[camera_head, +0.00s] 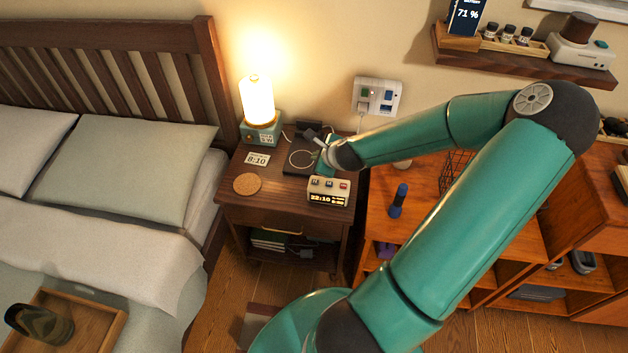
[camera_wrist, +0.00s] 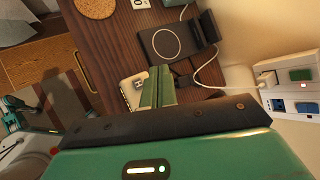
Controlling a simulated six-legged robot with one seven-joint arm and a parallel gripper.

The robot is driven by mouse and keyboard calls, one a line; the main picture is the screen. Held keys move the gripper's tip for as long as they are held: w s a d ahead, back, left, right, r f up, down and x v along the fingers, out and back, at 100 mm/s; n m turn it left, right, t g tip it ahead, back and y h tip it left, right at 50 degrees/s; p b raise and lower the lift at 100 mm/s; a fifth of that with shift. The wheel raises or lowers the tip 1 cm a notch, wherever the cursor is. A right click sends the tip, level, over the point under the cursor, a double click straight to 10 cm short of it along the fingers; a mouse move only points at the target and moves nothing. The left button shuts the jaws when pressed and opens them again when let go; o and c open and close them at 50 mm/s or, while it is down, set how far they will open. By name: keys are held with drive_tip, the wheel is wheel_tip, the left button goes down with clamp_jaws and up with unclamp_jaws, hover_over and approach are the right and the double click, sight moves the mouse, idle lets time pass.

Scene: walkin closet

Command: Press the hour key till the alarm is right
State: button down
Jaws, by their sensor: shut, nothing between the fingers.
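A cream alarm clock (camera_head: 328,192) stands on the front right of the wooden nightstand (camera_head: 284,200). Its lit display seems to read 22:10, with smaller marks beside it. A few small keys sit along its top, among them a red and a blue one. A card (camera_head: 257,159) reading 8:10 lies behind and left of it. My gripper (camera_head: 323,170) is shut and empty, over the rear of the clock. In the wrist view my shut fingers (camera_wrist: 158,86) hide much of the clock (camera_wrist: 131,90); a key marked H shows beside them. I cannot tell whether the fingertips touch it.
A black charging pad (camera_wrist: 165,42) with a cable lies behind the clock. A cork coaster (camera_head: 247,184) and a lit lamp (camera_head: 257,105) share the nightstand. A wall socket (camera_head: 377,97) is behind; the bed is left, an orange-brown shelf unit (camera_head: 430,218) right.

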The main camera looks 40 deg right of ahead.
sight(317, 184)
drive_tip(key=shift+f, duration=4.3)
drive_tip(key=shift+f, duration=0.4)
drive_tip(key=shift+f, duration=0.4)
drive_tip(key=shift+r, duration=0.85)
drive_tip(key=shift+r, duration=2.5)
